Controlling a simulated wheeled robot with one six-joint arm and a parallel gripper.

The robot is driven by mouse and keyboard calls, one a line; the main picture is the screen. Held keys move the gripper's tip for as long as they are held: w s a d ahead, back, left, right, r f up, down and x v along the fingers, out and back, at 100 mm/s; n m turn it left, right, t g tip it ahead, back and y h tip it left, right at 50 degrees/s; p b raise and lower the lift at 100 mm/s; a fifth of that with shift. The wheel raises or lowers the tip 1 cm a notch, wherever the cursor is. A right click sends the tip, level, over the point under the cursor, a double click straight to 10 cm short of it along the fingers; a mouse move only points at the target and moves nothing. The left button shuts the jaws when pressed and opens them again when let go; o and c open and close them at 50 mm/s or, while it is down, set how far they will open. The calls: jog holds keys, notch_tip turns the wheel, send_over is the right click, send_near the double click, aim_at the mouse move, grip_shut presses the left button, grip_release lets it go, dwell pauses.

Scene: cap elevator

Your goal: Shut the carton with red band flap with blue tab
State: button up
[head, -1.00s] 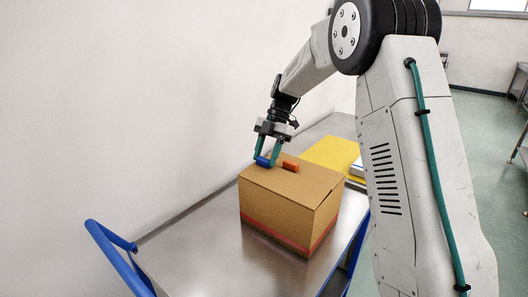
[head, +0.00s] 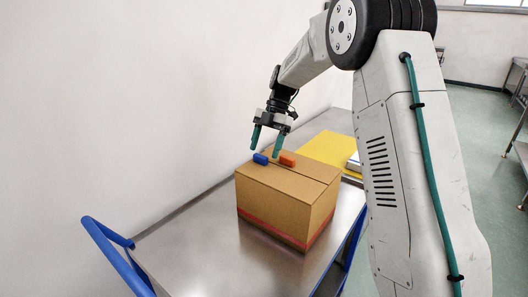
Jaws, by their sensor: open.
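The brown carton (head: 272,202) with a red band (head: 268,229) near its base stands on a metal cart. Its top looks flat, with both flaps lying down and a seam between them. A blue tab (head: 260,159) sits on the flap on the left side of the seam. An orange tab (head: 287,160) sits just right of it, near the seam. My gripper (head: 266,150) points down above the back of the carton top. Its two teal fingers are apart and empty, just above and behind the tabs. Whether a fingertip touches the carton I cannot tell.
The cart's steel top (head: 180,245) is bare to the left and front of the carton. A blue cart handle (head: 108,240) is at the front left. A yellow sheet or panel (head: 327,147) lies behind the carton. A white wall runs along the left.

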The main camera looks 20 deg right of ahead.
jog(key=v, duration=0.5)
jog(key=shift+d+r, duration=0.25)
jog(key=shift+r, duration=0.1)
